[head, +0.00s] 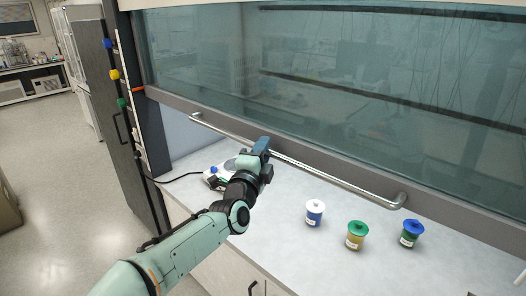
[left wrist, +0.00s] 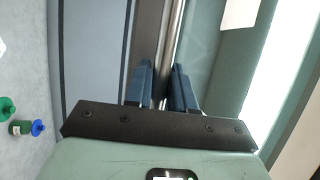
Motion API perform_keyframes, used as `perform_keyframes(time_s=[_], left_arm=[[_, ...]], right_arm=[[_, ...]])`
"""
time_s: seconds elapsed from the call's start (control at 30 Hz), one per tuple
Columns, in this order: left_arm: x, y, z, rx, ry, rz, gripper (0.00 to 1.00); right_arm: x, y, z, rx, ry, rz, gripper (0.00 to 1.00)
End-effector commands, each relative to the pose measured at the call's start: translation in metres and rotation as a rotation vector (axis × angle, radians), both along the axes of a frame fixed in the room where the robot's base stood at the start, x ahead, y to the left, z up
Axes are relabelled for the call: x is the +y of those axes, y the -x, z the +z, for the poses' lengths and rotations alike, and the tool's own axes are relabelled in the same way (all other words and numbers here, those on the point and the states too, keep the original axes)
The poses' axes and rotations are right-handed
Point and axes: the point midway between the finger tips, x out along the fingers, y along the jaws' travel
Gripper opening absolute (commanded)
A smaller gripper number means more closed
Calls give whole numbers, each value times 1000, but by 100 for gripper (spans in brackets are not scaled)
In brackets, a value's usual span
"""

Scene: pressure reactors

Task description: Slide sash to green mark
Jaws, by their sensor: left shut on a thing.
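The sash (head: 330,70) is a large tinted glass pane with a grey bottom rail. A long metal handle bar (head: 330,175) runs along that rail. My left gripper (head: 262,148) is shut on the handle bar, left of its middle. In the left wrist view the bar (left wrist: 174,45) passes between the blue fingers of my left gripper (left wrist: 163,90). An orange mark (head: 137,89) shows on the left frame post, near the sash's lower edge. I cannot make out a separate green mark. My right gripper is not in view.
Blue, yellow and green (head: 122,102) knobs sit on the left post. Below the sash, a white-lidded jar (head: 315,213), a green-lidded jar (head: 356,235) and a blue-lidded jar (head: 411,233) stand on the worktop (head: 285,235). A white device (head: 216,176) with a cable lies behind my left arm.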

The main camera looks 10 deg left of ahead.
Motion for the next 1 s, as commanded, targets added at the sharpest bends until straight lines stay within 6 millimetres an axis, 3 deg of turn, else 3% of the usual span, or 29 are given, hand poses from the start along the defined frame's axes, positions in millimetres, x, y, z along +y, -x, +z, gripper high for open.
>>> perform_keyframes(time_s=[0.17, 0.2, 0.27, 0.67, 1.0], left_arm=[[0, 0, -2, 4, -1, 0, 0], [0, 0, -3, 4, -1, 0, 30], [0, 0, -3, 4, 0, 0, 44], [2, 8, -4, 2, 1, -1, 44], [18, 75, -18, 4, 4, -2, 44]], right_arm=[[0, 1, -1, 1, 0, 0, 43], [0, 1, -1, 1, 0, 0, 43], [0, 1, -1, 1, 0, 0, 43], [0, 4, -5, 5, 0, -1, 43], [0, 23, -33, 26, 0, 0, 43]])
